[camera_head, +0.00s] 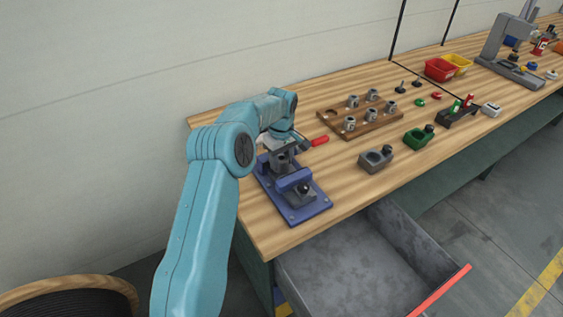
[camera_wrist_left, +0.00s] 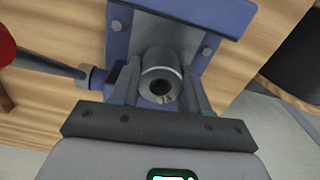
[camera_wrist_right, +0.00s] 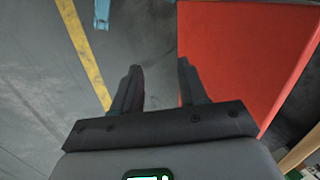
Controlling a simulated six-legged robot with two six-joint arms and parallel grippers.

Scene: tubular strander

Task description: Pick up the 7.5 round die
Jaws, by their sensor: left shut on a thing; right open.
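A grey round die (camera_wrist_left: 161,84) with a dark centre hole sits between the fingers of my left gripper (camera_wrist_left: 160,92), which is shut on it. The marking on its face is too small to read. The die is at a blue clamp fixture (camera_head: 305,205) near the left end of the bench; I cannot tell whether it rests in it. The fixture also shows behind the die in the left wrist view (camera_wrist_left: 220,15). More grey round dies (camera_head: 349,123) stand on a wooden board. My right gripper (camera_wrist_right: 159,70) is open and empty above the floor.
The wooden board (camera_head: 385,124) has one empty hole. A red handle (camera_head: 319,141) sticks out beside the fixture. Grey (camera_head: 376,159) and green (camera_head: 418,138) holders stand to the right. An open grey drawer (camera_head: 345,270) juts out below. A red panel (camera_wrist_right: 245,50) is close to my right gripper.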

